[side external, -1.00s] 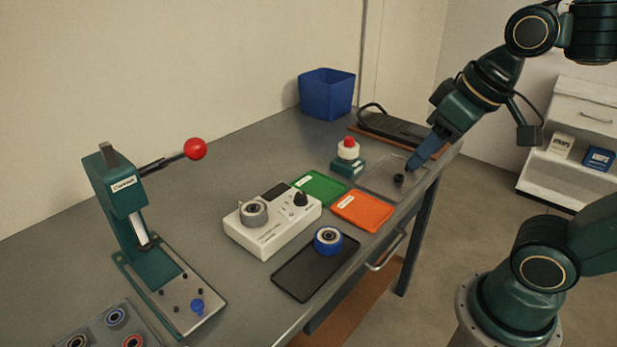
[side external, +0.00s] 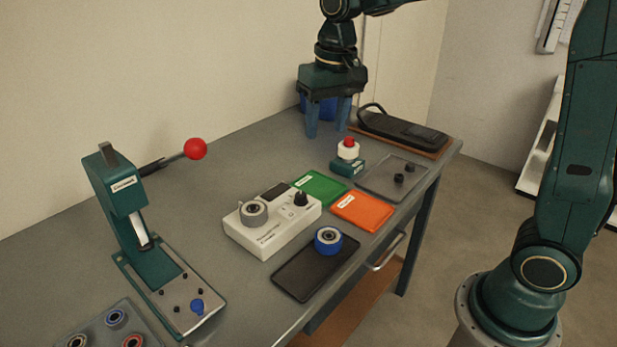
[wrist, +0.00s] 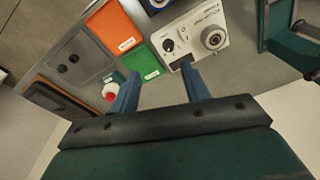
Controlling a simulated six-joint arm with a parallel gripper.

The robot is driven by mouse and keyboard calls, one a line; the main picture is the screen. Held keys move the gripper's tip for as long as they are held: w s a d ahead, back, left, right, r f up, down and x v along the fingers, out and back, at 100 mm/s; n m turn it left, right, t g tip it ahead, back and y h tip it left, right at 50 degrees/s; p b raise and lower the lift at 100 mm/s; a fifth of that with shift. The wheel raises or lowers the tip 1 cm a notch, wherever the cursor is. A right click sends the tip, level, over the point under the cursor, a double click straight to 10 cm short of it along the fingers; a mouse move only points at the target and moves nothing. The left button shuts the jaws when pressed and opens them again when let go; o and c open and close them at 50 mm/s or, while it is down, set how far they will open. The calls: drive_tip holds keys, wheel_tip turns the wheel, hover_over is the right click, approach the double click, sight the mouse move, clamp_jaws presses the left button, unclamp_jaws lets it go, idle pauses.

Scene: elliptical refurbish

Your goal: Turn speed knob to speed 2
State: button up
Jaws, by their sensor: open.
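The white control box (side external: 272,226) sits mid-table with a black speed knob (side external: 301,199) at its right end and a grey round bearing fixture (side external: 253,212) at its left. The knob's setting is too small to read. My gripper (side external: 327,134) is open and empty, pointing down above the back of the table, behind and apart from the box. Its two blue fingers also show in the wrist view (wrist: 158,84).
A green tray (side external: 320,188) and an orange tray (side external: 362,211) lie beside the box. A red-topped button (side external: 348,146) stands behind them. A press with a red-balled lever (side external: 195,149) stands at left. A blue-ringed bearing (side external: 328,238) rests on a black mat (side external: 300,275).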

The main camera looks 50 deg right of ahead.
drive_tip(key=m+g, duration=0.1)
hover_over(301, 194)
wheel_tip(301, 194, down, 4)
drive_tip(key=shift+f, duration=0.15)
drive_tip(key=shift+f, duration=0.1)
wheel_tip(301, 194, down, 14)
drive_tip(key=shift+r, duration=0.15)
idle(0.6)
drive_tip(key=shift+c, duration=0.3)
drive_tip(key=c, duration=0.9)
